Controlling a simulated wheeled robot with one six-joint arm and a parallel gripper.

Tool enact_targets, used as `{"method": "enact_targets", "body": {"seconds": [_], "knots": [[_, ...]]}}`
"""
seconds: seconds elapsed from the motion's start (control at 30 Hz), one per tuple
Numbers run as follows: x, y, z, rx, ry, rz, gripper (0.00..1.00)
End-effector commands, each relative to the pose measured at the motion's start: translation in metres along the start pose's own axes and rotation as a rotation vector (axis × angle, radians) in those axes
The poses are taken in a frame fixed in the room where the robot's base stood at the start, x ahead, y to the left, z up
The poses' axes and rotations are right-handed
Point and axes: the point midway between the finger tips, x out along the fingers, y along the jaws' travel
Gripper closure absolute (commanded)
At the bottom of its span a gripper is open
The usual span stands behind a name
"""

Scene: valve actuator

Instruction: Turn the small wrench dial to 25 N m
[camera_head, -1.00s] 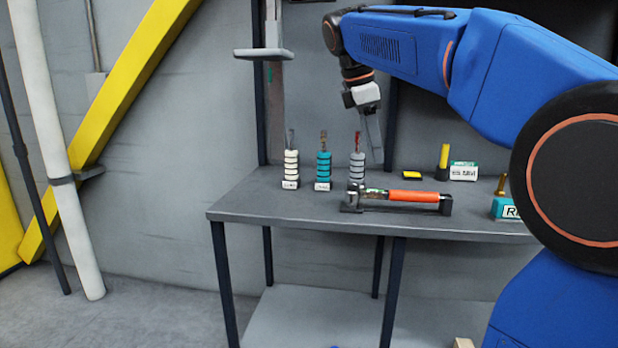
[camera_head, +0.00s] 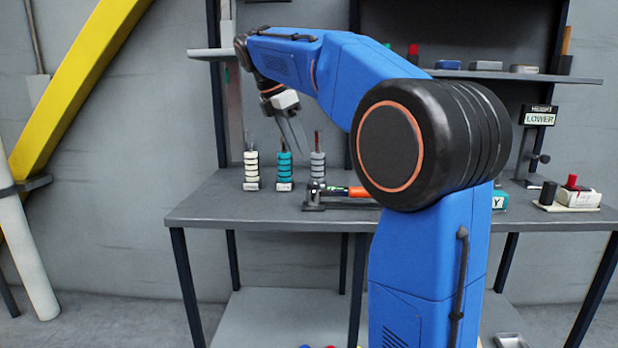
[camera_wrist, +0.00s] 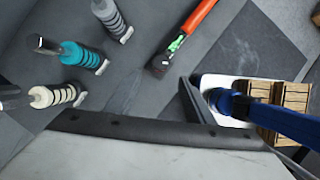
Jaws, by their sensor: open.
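The small wrench (camera_head: 357,191) has an orange handle and a dark head with a green-marked part, and lies in a black holder (camera_head: 314,207) on the table. My arm hides its right end in the head view. It also shows in the wrist view as the orange handle (camera_wrist: 197,18), cut off at the top edge. My gripper (camera_head: 296,140) is open and empty, above the table and apart from the wrench, up and left of it in the head view. No dial reading is legible.
White (camera_head: 251,170), teal (camera_head: 284,172) and grey (camera_head: 317,170) ringed tools stand upright on the grey table (camera_head: 230,210), left of and behind the wrench. A shelf (camera_head: 560,77) holds several items. A red-topped white block (camera_head: 577,196) and a LOWER sign (camera_head: 539,116) are at right.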

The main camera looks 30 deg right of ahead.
Motion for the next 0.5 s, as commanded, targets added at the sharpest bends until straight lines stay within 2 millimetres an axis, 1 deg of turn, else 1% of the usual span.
{"method": "enact_targets", "body": {"seconds": [0.03,0.3,0.5], "knots": [[0.009,-0.001,0.0,0.001,0.0,-0.003,0.52],[0.057,-0.001,0.0,0.001,0.0,-0.003,0.52],[0.084,-0.001,0.0,0.001,0.0,-0.002,0.52]]}}
